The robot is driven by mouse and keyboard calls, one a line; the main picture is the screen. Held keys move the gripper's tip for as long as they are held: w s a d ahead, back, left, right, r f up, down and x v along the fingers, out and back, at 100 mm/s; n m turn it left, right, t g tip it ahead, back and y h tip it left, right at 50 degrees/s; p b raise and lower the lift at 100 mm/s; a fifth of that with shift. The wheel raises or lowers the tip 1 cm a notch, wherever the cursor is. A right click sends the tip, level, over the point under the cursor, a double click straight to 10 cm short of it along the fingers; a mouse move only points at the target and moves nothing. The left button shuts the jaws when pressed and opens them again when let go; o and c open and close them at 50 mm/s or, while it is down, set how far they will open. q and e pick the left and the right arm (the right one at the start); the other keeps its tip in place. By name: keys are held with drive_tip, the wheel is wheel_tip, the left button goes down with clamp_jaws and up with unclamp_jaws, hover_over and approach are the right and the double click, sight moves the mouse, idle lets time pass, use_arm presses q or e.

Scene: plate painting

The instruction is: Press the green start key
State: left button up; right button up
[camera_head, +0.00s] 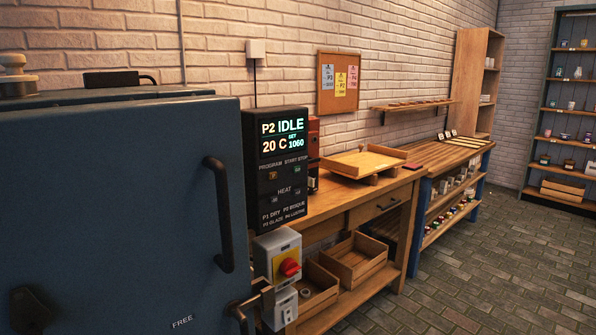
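The black control panel (276,200) stands beside the blue kiln door at mid-left. Its display (283,137) reads P2 IDLE, 20 C, SET 1060. Below it are the labels PROGRAM, START and STOP. A small greenish key, the start key (297,169), sits under the START label. An orange-brown key (272,175) sits under PROGRAM. The stop key is too small to make out. HEAT and a list of programs are printed lower on the panel. Neither of my grippers shows in this view, and nothing covers the panel's face.
The blue kiln (120,200) with a dark handle (219,215) fills the left. A grey box with a red-and-yellow switch (289,267) sits below the panel. A wooden bench (335,205) with a tray (362,162) and crates beneath runs right. The brick floor at right is clear.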

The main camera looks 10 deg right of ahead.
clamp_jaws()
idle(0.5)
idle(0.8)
